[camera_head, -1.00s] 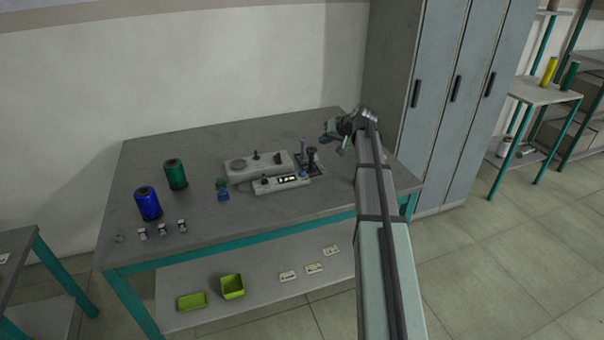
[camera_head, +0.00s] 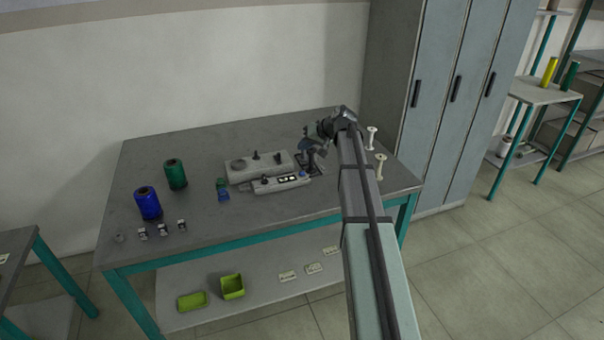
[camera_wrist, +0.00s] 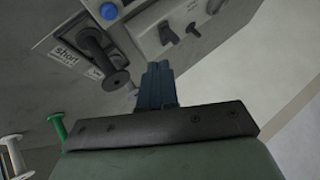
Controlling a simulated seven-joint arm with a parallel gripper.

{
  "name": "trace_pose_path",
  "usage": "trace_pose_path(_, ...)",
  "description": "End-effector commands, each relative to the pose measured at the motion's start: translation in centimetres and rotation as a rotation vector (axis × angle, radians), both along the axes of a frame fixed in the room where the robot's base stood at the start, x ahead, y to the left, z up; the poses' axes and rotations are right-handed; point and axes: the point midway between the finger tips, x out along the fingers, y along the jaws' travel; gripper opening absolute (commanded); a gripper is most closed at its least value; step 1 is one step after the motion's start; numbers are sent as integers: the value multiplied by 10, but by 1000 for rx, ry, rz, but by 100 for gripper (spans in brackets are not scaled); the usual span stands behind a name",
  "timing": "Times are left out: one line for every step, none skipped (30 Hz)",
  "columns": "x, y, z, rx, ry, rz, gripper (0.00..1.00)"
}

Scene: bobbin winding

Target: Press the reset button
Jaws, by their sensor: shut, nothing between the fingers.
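A round blue button (camera_head: 302,174) sits at the right end of the front grey control box (camera_head: 266,186) on the table. It also shows near the top of the wrist view (camera_wrist: 108,11); no reset label is readable. My gripper (camera_head: 308,146) is over the right part of the table, behind and above the button and apart from it. In the wrist view its blue-grey fingers (camera_wrist: 157,78) are shut and empty, in front of the boxes.
A black spindle (camera_wrist: 95,45) stands on a labelled plate close to my fingers. A grey box (camera_head: 240,168) with small levers is behind. White bobbins (camera_head: 380,166) stand to the right. Blue (camera_head: 148,204) and green (camera_head: 176,174) spools stand left. The cabinet (camera_head: 440,100) is at the right.

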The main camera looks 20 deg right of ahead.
Motion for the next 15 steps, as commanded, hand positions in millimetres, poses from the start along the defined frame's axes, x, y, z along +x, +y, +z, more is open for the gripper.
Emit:
trace_pose_path(0,0,-5,1,1,0,0)
trace_pose_path(-1,0,-9,1,1,0,0)
trace_pose_path(-1,0,-14,1,2,0,0)
trace_pose_path(-1,0,-17,1,2,0,0)
trace_pose_path(-1,0,-21,1,2,0,0)
trace_pose_path(-1,0,-25,1,2,0,0)
trace_pose_path(-1,0,-29,1,1,0,0)
trace_pose_path(-1,0,-33,1,1,0,0)
trace_pose_path(-1,0,-38,1,2,-1,0)
trace_pose_path(-1,0,-42,1,3,0,0)
trace_pose_path(-1,0,-45,1,2,0,0)
trace_pose_path(-1,0,-49,1,2,0,0)
trace_pose_path(-1,0,-52,0,2,1,0)
trace_pose_path(-1,0,-55,-1,2,1,0)
trace_pose_path(-1,0,-59,-1,2,1,0)
